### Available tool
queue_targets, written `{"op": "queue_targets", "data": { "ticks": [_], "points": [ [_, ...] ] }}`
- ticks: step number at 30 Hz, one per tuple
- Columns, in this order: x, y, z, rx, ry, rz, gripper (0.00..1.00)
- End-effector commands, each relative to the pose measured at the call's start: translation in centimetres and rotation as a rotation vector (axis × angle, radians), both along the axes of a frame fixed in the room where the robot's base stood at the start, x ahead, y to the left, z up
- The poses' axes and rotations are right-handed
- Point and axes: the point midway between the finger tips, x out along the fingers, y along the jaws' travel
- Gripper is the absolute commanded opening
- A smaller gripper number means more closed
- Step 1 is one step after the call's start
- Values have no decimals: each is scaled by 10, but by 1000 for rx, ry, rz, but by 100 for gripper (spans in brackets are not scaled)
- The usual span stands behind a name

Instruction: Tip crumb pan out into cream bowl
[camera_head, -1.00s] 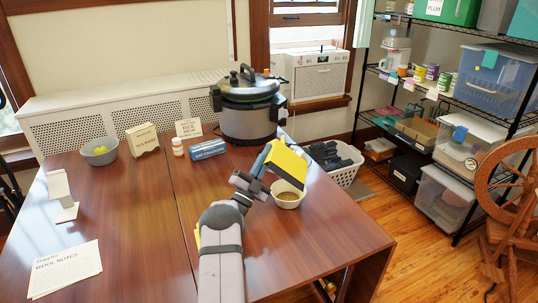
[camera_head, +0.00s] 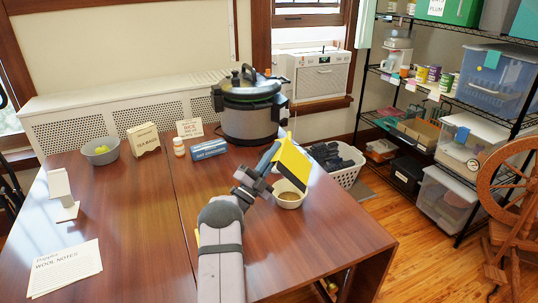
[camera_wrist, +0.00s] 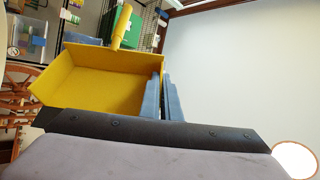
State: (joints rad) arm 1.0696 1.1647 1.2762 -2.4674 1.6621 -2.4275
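The yellow crumb pan (camera_head: 293,163) is in my gripper (camera_head: 270,160), above the cream bowl (camera_head: 287,200). It is steeply tilted, its lower edge just over the bowl's rim. In the wrist view the pan (camera_wrist: 95,82) shows its inside, with no crumbs visible, and its stubby handle (camera_wrist: 122,27) points up. My gripper's blue-grey fingers (camera_wrist: 163,98) are closed on the pan's side wall. The bowl stands upright on the table, with something brownish inside it. The pan hides part of the bowl's far rim.
A large pressure cooker (camera_head: 248,108) stands behind the pan. A blue box (camera_head: 208,149), a small bottle (camera_head: 179,147), cards and a grey bowl (camera_head: 100,151) are farther left. A white basket (camera_head: 346,172) is beyond the table's right edge. The front right tabletop (camera_head: 310,245) is clear.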

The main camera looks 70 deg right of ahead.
Motion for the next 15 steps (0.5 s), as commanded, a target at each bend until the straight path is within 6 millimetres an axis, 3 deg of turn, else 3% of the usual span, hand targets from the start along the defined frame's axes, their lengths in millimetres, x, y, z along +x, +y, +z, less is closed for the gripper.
{"op": "queue_targets", "data": {
  "ticks": [15],
  "points": [
    [-4, -2, 3, -31, -119, 2, 0]
  ]
}}
